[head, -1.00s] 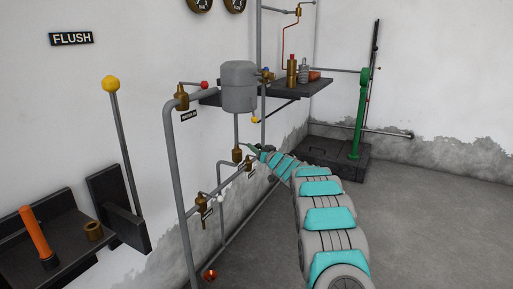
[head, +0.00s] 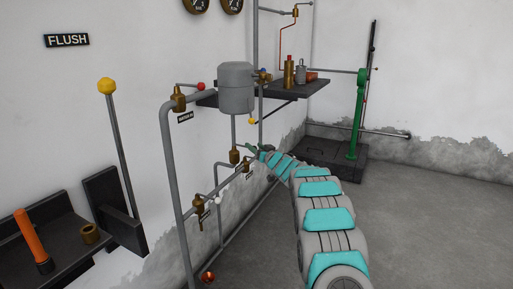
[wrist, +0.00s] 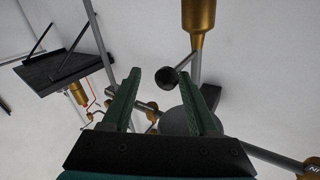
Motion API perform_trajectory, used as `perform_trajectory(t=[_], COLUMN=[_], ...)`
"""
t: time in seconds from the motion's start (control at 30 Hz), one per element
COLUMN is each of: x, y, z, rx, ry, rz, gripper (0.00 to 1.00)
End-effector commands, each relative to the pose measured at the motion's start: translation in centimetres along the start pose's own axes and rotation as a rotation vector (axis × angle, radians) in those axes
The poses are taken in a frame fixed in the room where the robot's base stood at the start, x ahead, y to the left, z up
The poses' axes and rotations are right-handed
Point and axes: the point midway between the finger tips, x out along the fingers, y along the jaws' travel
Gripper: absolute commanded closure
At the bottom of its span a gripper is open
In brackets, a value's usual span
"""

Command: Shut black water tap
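The black water tap shows in the wrist view as a black ball knob (wrist: 167,79) on a short grey lever beside a brass valve body (wrist: 198,16). My gripper (wrist: 151,76) is open, with its two dark green fingers apart. The knob is at the tip of the right finger; I cannot tell whether they touch. In the head view my gripper (head: 256,149) is small at the end of my arm, close to a brass valve (head: 234,156) on the wall pipes. The black knob cannot be made out there.
Grey pipes (head: 178,190) with several brass valves run along the wall. A grey tank (head: 236,88) and a dark shelf (head: 290,90) are above my gripper. A white-knobbed tap (head: 218,197) is lower left. A green post (head: 360,115) stands at the back. The right floor is clear.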

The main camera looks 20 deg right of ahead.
Motion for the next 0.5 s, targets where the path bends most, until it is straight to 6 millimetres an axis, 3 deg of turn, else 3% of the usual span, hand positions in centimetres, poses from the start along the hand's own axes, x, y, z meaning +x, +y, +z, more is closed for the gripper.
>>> perform_trajectory(t=[0.03, 0.1, 0.5], x=[0.0, -0.3, -4.9], y=[-0.1, -0.1, 0.2], z=[1.1, 1.2, 0.4], rx=[0.0, 0.0, 0.0], ry=[-0.017, -0.018, -0.007], rz=[0.0, 0.0, 0.003], gripper=[0.39, 0.39, 0.39])
